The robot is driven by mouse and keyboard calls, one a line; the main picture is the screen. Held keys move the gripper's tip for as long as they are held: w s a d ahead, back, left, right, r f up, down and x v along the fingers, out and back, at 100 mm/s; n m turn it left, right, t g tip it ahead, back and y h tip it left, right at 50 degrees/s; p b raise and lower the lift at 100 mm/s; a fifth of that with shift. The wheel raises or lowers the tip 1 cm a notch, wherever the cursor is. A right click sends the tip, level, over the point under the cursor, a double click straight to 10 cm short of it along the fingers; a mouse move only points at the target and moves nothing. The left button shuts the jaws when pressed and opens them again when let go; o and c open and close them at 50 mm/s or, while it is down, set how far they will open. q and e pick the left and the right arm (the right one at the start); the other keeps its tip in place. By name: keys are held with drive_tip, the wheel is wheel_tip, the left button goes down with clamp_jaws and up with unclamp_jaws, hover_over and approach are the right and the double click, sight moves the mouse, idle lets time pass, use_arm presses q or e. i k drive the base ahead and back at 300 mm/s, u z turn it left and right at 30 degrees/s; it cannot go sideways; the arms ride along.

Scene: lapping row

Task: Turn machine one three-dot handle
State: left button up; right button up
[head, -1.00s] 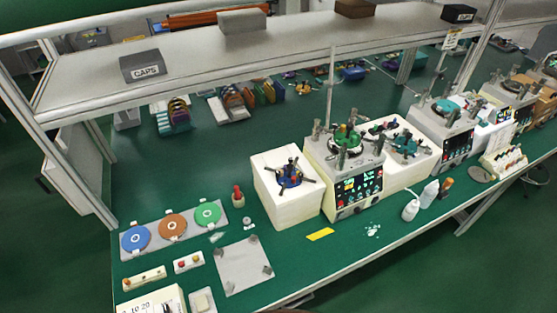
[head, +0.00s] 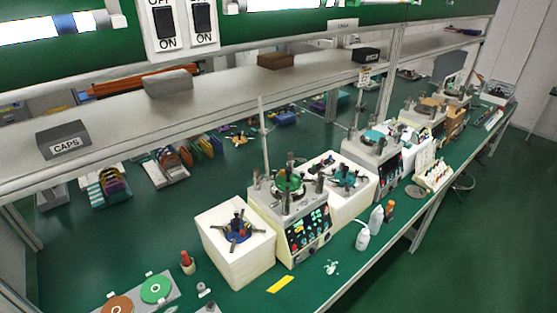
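The nearest lapping machine (head: 308,235) is a pale box with a dark panel of coloured controls on its front. Grey posts and a green round part (head: 288,182) stand on its top. To its left is a white block (head: 235,262) carrying a blue hub with dark arms (head: 237,230). More machines stand along the bench, including one with a teal top (head: 375,150). I cannot tell which is numbered one, and dots on any handle are too small to make out. Neither of my grippers is in view.
Two ON/OFF switches (head: 201,20) show at the top.

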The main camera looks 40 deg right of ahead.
sight(290, 155)
drive_tip(key=u, duration=2.5)
drive_tip(key=k, duration=1.85)
drive_tip(key=z, duration=1.35)
